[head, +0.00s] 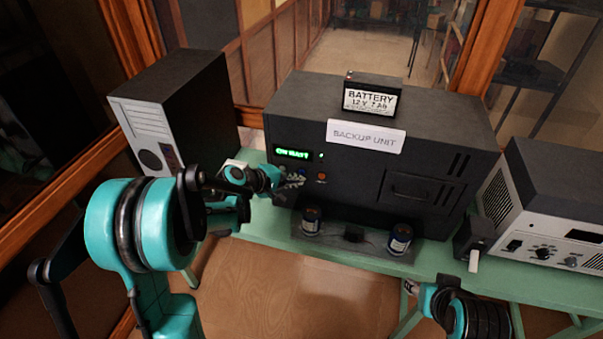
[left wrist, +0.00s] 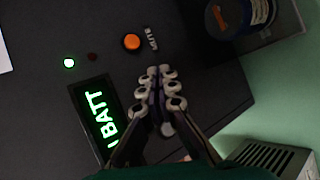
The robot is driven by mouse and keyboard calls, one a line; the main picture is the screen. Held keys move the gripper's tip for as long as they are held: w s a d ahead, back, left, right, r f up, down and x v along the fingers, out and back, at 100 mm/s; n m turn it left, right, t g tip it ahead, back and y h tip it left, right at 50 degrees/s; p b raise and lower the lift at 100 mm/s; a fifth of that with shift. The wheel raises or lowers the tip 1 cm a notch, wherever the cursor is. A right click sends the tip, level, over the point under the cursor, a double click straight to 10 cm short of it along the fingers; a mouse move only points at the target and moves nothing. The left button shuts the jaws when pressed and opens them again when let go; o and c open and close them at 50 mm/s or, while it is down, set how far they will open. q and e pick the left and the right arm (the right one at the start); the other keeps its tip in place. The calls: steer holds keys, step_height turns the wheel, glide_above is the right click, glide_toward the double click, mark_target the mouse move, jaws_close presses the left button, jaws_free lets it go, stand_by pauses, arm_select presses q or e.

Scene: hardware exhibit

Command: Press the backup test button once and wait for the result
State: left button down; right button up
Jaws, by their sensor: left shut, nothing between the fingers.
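The dark backup unit (head: 362,147) stands on the green table. Its green display (head: 292,153) reads "ON BATT", with a lit green lamp beside it. The orange button (head: 321,176) is on the front face; in the left wrist view it (left wrist: 132,42) is unobstructed, with a small label too blurred to read. My left gripper (head: 293,181) is shut and empty, just left of the button in the head view. In the left wrist view its fingertips (left wrist: 158,75) are near the button; contact is not visible. My right gripper (head: 411,287) is partly visible, low on the right.
A battery (head: 372,95) sits on the unit. Two blue cylindrical parts (head: 311,221) (head: 400,239) stand on a dark plate before it. A tower case (head: 177,108) is at left, a grey device (head: 550,205) at right. A small black box (head: 474,237) stands between.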

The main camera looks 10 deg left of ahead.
arm_select(q)
steer(key=shift+w, duration=0.1)
steer(key=shift+w, duration=0.35)
steer(key=shift+w, duration=0.4)
stand_by(0.7)
steer(key=shift+s, duration=0.1)
steer(key=shift+s+b, duration=0.3)
steer(key=shift+s, duration=0.45)
steer(key=s, duration=0.5)
steer(key=shift+a, duration=0.1)
stand_by(0.3)
stand_by(0.6)
